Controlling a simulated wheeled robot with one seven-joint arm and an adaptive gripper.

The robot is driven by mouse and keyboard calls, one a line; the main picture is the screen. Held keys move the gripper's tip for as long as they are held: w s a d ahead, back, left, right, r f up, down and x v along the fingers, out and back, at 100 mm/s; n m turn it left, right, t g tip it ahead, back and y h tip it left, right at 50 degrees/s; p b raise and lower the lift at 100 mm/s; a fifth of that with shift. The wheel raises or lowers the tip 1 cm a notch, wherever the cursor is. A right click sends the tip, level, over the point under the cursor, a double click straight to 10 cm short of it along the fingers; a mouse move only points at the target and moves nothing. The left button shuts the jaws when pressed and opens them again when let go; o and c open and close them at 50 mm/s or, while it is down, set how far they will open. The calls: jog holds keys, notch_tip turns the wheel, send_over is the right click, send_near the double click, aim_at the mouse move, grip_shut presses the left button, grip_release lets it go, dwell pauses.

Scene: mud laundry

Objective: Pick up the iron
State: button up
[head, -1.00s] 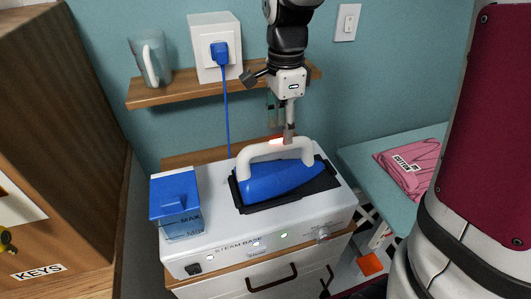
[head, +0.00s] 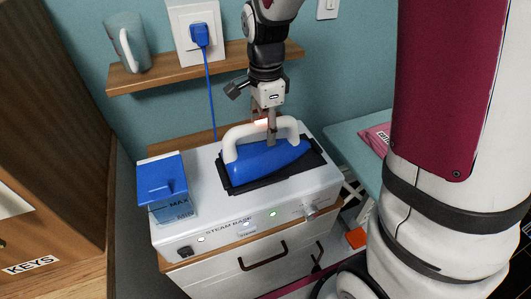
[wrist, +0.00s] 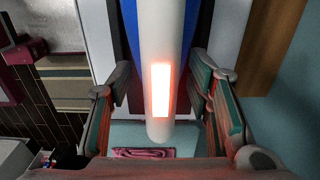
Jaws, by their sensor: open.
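The iron (head: 266,158) has a blue body and a white arched handle. It rests on a black pad on top of the white steam base (head: 215,222). My gripper (head: 271,140) points down at the right part of the handle. In the wrist view the white handle (wrist: 160,45) runs between the fingers of my gripper (wrist: 160,103), with a glowing red-white light patch on it. The fingers are open, one on each side, with gaps visible to the handle. The iron's blue body shows beside the handle; its underside is hidden.
A blue-lidded water tank (head: 163,185) stands at the base's left end. A pink folded cloth (head: 377,139) lies on the right.

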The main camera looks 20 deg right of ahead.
jog(key=shift+f, duration=0.25)
dwell(0.4)
grip_shut()
jog(key=shift+w, duration=0.1)
